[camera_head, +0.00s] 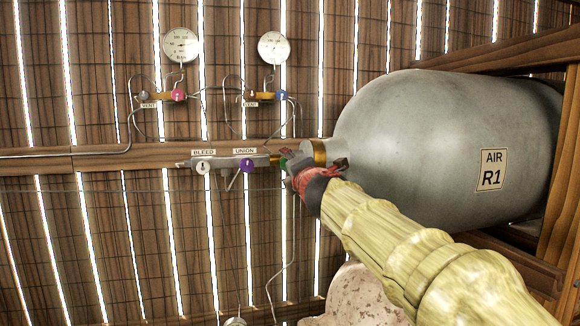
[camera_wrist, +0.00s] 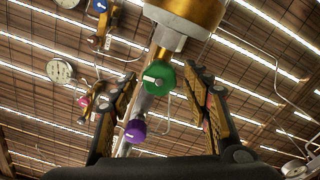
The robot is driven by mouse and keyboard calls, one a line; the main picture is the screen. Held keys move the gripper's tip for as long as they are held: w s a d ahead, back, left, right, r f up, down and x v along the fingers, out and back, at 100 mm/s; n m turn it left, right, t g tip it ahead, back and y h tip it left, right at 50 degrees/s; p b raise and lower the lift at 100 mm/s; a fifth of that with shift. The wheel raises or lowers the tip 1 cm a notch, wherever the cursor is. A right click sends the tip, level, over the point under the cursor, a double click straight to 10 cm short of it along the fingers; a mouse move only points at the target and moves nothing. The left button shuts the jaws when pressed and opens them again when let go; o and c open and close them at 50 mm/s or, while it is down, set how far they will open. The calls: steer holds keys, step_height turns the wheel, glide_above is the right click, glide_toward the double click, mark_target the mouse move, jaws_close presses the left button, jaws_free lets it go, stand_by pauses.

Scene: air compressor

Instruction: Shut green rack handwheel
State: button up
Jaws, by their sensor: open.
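The green handwheel (camera_wrist: 158,77) shows clearly in the wrist view, with a pale mark across its face. It sits below the brass neck of the grey cylinder. My gripper (camera_wrist: 162,88) is open, with one finger on each side of the green handwheel. I cannot tell whether either finger touches it. In the head view my gripper (camera_head: 294,167) is at the cylinder's neck, and only a little of the green handwheel (camera_head: 283,163) shows beside it; the rest is hidden.
The grey cylinder (camera_head: 430,135) marked AIR R1 lies to the right. A white knob (camera_head: 203,167) and a purple knob (camera_head: 247,165) are on the pipe at left. Gauges (camera_head: 181,45) and thin tubing are on the slatted wall. A rusty pale tank (camera_head: 362,296) stands below.

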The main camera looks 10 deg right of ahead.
steer(key=s, duration=0.6)
stand_by(0.3)
